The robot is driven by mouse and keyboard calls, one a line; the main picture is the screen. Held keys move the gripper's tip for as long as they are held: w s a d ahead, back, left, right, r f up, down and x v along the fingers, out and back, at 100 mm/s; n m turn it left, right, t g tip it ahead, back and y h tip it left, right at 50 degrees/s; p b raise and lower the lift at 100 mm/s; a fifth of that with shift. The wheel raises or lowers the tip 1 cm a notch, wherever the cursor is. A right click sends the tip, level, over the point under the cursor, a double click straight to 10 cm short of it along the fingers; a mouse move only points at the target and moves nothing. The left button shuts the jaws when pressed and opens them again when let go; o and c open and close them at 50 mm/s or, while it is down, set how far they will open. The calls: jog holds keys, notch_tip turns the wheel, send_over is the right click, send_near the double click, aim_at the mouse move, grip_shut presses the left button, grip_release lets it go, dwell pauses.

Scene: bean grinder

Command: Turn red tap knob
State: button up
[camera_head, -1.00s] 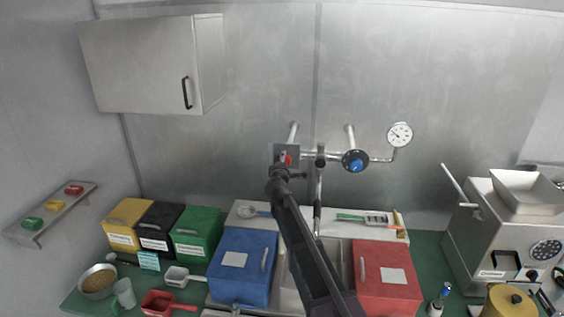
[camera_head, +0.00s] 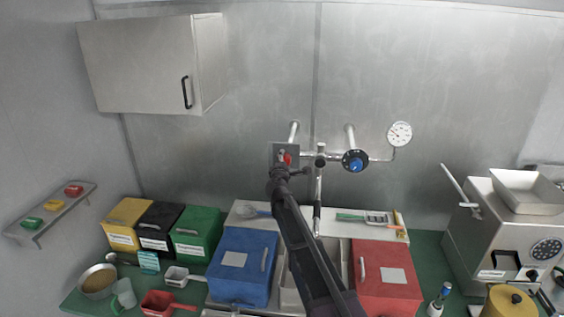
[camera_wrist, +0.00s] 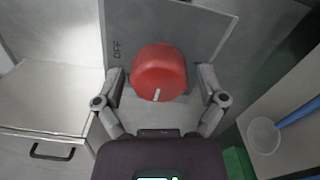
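The red tap knob (camera_wrist: 158,70) sits on a grey plate (camera_wrist: 205,25) marked "OFF", with a short white line on its lower face in the wrist view. It also shows in the head view (camera_head: 287,158), partly hidden by my gripper. My gripper (camera_wrist: 161,84) is open, with one finger on each side of the knob. In the wrist view a gap shows between the knob and each finger, so it is not clamped. In the head view my gripper (camera_head: 280,172) is right in front of the knob.
A blue knob (camera_head: 355,162) and a gauge (camera_head: 399,134) share the wall pipe, right of the red knob. A blue box (camera_head: 245,275) and a red box (camera_head: 388,280) stand below, either side of my arm. A cabinet (camera_head: 140,65) hangs at upper left.

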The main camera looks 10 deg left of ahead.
jog(key=shift+a, duration=0.1)
jog(key=shift+s, duration=0.15)
jog(key=s, duration=1.1)
jog(key=shift+s+a, duration=0.2)
jog(key=shift+s, duration=0.2)
dwell(0.3)
